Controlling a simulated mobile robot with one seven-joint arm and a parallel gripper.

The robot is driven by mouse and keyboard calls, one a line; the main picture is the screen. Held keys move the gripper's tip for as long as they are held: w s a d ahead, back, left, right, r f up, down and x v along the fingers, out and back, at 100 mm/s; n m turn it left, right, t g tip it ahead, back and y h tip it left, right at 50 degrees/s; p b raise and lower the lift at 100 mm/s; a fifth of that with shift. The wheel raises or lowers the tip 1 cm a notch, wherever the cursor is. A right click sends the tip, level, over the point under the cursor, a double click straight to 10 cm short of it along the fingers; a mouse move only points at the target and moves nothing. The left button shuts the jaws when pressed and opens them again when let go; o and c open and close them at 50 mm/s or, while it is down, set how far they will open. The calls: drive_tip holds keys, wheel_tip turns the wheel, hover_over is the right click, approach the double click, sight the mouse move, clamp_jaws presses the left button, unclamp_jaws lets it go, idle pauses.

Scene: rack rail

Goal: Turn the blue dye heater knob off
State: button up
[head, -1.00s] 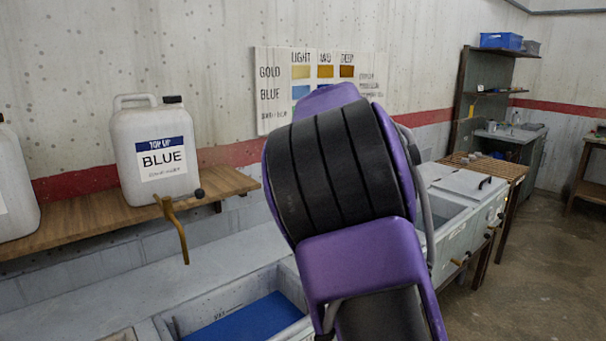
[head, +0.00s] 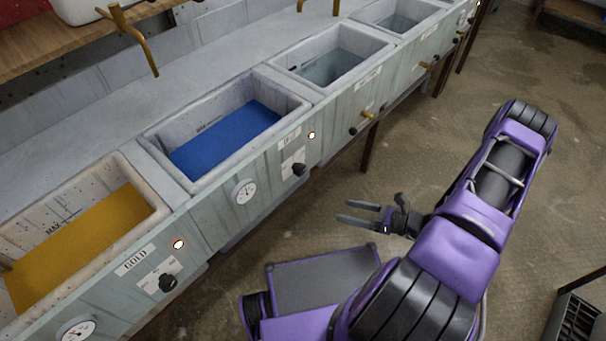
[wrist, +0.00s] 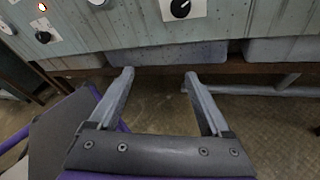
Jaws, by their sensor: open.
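The blue dye vat (head: 165,160) holds blue liquid and sits in the bench row in the head view. Its heater knob (head: 299,169) is a black knob on a white plate on the front panel, and a small pale lamp (head: 311,135) shows near it. The knob also shows at the top of the wrist view (wrist: 180,8), with a white pointer mark; its exact setting is too small to read. My gripper (head: 343,211) is open and empty, in front of the panel and apart from the knob. In the wrist view its fingers (wrist: 158,75) point towards the panel, below the knob.
The gold vat's knob (head: 168,282) and glowing orange lamp (head: 178,244) are to the left. A round gauge (head: 244,191) lies between the knobs. Brass taps (head: 367,114) stick out from the panel to the right.

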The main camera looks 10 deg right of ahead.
drive_tip(key=m+t, duration=0.3)
drive_tip(key=m+t+h+b, duration=0.1)
drive_tip(key=m+t+h, duration=0.1)
drive_tip(key=m+t, duration=0.1)
approach(302, 172)
drive_tip(key=x, duration=0.9)
drive_tip(key=shift+w+a+f, duration=0.1)
drive_tip(key=shift+w+f, duration=0.05)
drive_tip(key=shift+w, duration=0.1)
clamp_jaws()
drive_tip(key=shift+g, duration=0.3)
